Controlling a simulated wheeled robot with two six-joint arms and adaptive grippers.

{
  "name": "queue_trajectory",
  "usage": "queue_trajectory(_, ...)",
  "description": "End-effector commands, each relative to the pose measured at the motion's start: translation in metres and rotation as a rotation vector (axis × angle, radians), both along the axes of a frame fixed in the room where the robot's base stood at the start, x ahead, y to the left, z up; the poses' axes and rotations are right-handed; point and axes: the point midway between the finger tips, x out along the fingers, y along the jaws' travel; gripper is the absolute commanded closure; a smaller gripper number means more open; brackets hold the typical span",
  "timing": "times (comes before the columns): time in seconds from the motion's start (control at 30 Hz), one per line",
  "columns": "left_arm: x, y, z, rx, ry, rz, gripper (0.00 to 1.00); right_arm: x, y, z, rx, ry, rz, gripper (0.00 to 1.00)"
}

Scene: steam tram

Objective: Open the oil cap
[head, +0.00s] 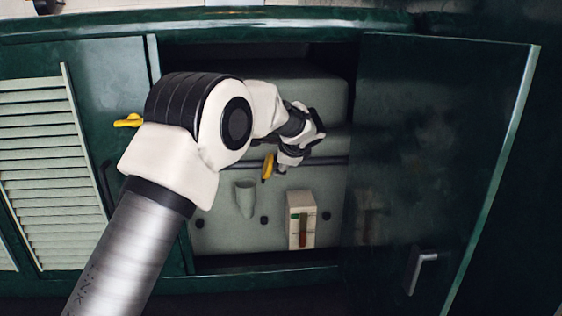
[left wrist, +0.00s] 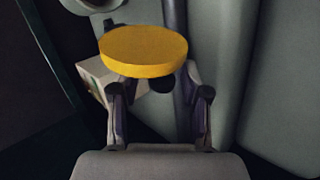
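The oil cap is a yellow disc that stands nearly edge-on in the head view (head: 268,167). It fills the upper middle of the left wrist view (left wrist: 143,48). It stands tilted up beside a grey cup-shaped filler neck (head: 245,198), whose open mouth also shows at the top left of the left wrist view (left wrist: 93,4). My left gripper (head: 296,148) is just right of the cap. Its two fingers are spread apart in the left wrist view (left wrist: 160,95), and the cap covers their tips. I cannot tell whether they touch it. My right gripper is out of view.
An open dark green door (head: 440,150) stands at the right. The green cabinet frame and a louvred panel (head: 48,165) are at the left. Inside are a horizontal pipe (head: 325,161) and a white gauge box (head: 300,219). My left arm crosses the opening.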

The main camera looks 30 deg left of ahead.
Motion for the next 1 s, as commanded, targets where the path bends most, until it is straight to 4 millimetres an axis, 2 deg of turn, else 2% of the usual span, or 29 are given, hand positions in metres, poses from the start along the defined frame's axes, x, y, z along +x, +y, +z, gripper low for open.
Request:
queue_trajectory(0.27, -0.001, -0.002, 0.005, 0.002, -0.005, -0.001, 0.54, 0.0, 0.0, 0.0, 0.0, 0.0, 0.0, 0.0)
queue_trajectory(0.37, -0.006, -0.009, 0.015, 0.002, -0.007, -0.003, 0.54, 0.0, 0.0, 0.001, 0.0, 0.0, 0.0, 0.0)
queue_trajectory(0.7, -0.047, -0.053, 0.07, 0.003, -0.005, -0.001, 0.54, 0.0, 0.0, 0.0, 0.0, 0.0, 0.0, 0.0)
queue_trajectory(0.83, -0.055, -0.063, 0.081, 0.001, -0.003, -0.002, 0.54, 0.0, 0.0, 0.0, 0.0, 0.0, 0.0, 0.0)
queue_trajectory(1.0, -0.057, -0.065, 0.083, -0.001, -0.002, 0.0, 0.54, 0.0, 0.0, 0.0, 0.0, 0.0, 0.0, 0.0)
